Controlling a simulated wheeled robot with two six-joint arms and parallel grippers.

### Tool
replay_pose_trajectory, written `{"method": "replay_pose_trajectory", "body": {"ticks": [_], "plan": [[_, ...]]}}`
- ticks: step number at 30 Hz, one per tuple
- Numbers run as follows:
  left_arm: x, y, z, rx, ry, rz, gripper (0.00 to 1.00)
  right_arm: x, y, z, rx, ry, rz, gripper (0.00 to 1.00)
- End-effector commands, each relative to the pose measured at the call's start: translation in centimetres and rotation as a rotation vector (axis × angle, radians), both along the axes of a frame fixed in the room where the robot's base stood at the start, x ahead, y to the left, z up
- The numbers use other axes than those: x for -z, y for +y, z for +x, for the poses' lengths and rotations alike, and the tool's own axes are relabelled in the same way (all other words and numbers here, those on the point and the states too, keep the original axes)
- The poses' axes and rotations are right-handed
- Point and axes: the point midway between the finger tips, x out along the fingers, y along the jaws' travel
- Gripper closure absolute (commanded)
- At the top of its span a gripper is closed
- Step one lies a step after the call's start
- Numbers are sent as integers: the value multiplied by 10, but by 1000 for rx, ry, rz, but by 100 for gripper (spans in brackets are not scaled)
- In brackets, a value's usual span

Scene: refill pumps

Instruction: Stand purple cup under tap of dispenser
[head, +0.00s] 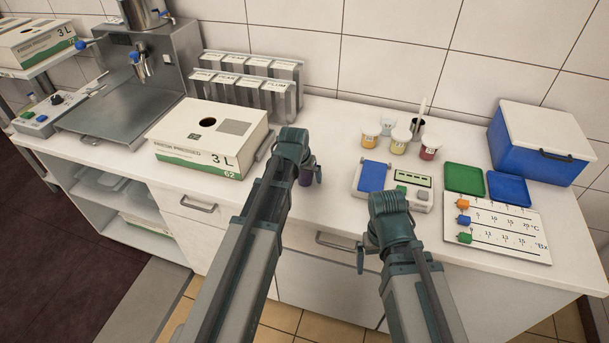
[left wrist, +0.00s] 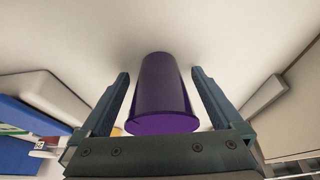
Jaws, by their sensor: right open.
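The purple cup (head: 305,177) stands on the white counter and is mostly hidden behind my left gripper (head: 308,174) in the head view. In the left wrist view the cup (left wrist: 160,90) is between the two fingers of my left gripper (left wrist: 160,95), with a narrow gap on each side. That gripper is open. The metal dispenser (head: 183,50) stands at the back left, its tap (head: 141,66) hanging over a steel drip tray (head: 120,112). My right gripper (head: 362,255) is open and empty, low at the counter's front edge.
A white 3 L carton (head: 205,142) stands between the dispenser and my left gripper. Grey pouches (head: 250,80) stand behind it. A scale with a blue pad (head: 372,177), small jars (head: 400,138), coloured trays (head: 464,179) and a blue cooler box (head: 535,150) occupy the right.

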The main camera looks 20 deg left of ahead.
Motion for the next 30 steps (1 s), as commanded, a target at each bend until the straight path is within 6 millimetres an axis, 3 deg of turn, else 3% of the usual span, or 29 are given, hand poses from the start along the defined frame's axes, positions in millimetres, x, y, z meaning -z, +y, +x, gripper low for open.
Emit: {"method": "replay_pose_trajectory", "body": {"ticks": [8, 14, 30], "plan": [[-4, 0, 0, 0, 0, 0, 0, -4, 0, 0, 0, 0, 0, 0], [-20, 0, -6, 0, 0, 0, 0, -20, 0, 0, 0, 0, 0, 0], [-97, 1, -38, -1, 0, 0, 0, -97, 0, 0, -1, 0, 0, 0]]}}
